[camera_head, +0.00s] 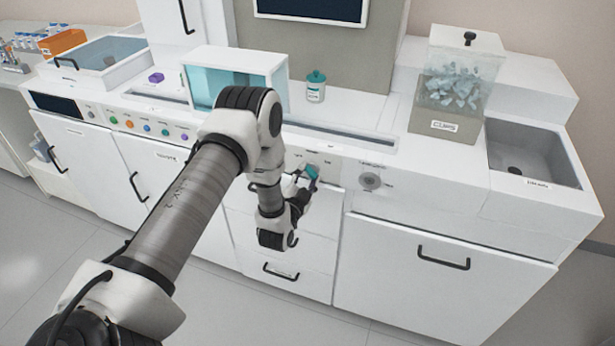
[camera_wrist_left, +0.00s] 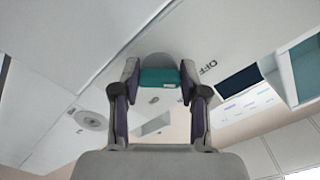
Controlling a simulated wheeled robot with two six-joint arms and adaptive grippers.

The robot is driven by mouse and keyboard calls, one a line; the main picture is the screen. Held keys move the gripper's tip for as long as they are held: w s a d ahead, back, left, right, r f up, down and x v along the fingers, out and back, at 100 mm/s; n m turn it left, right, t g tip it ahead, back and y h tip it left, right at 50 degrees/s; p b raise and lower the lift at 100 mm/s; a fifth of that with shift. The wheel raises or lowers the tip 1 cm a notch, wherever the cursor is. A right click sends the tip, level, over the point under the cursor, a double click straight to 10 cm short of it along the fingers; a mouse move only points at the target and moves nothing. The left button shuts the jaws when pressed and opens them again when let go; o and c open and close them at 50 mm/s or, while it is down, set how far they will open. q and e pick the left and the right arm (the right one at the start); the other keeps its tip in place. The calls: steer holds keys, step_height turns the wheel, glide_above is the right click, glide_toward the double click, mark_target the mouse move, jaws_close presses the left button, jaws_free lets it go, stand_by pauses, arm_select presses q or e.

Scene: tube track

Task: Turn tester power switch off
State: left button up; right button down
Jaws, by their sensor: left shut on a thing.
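The power switch (camera_head: 311,172) is a small teal handle on the front panel of the white tester bench, near the middle of the head view. In the left wrist view the teal handle (camera_wrist_left: 160,77) lies between the two fingers, with an "OFF" label on the panel to its right. My left gripper (camera_head: 307,184) is at the panel and shut on this handle; its fingers (camera_wrist_left: 160,88) touch it at both sides. The other label beside the switch is too small to read. My right gripper is not in view.
A round grey dial (camera_head: 371,181) sits on the panel right of the switch. Colored buttons (camera_head: 147,127) line the panel at left. A clear bin of cups (camera_head: 455,88) and a sink (camera_head: 527,153) stand at right.

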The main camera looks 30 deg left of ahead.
arm_select(q)
steer(key=shift+f, duration=0.1)
steer(key=o, duration=1.1)
steer(key=shift+o, duration=0.2)
steer(key=shift+s, duration=0.15)
steer(key=v, duration=0.7)
steer(key=shift+s, duration=0.15)
